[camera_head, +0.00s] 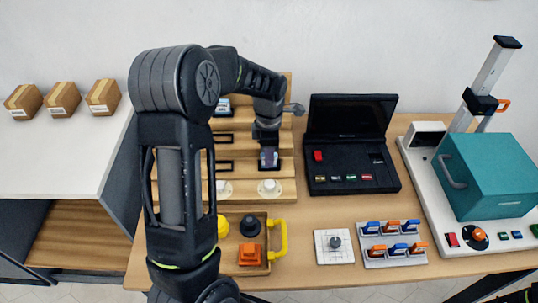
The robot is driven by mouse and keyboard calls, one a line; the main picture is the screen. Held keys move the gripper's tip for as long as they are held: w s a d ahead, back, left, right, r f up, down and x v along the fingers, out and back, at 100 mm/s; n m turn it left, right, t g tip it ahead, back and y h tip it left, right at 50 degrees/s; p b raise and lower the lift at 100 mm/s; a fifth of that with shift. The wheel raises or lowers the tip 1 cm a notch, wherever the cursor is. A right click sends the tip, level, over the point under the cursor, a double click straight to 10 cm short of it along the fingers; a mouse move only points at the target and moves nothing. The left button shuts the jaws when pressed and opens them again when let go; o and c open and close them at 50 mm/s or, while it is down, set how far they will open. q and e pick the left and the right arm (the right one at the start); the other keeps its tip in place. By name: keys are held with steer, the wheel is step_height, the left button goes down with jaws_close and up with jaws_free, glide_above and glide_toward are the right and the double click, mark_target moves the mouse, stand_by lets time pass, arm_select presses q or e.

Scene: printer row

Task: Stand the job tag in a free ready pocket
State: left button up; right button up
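A wooden stepped rack (285,187) stands at the back of the table, with black-framed pockets on its tiers. A tag with a pale blue face (223,106) is in an upper-left pocket. Two pockets below it, the middle one (222,138) and the lower one (222,166), look empty. My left gripper (268,150) points down at the rack's lower right. A small dark tag with a greyish face (269,158) is at its fingertips, over the lower-right pocket. The grip and the tag's seating are too small to tell. My arm hides part of the rack.
Two white round knobs, one on the right (269,188), sit on the rack's front step. A wooden tray (266,262) with a yellow handle is in front. An open black case (350,170), a tag holder (392,252) and a teal machine (488,175) stand to the right.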

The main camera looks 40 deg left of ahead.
arm_select(q)
steer(key=o, duration=0.4)
steer(key=shift+c, duration=0.2)
steer(key=shift+r, duration=0.15)
step_height(320, 180, up, 12)
steer(key=shift+b, duration=0.3)
stand_by(0.4)
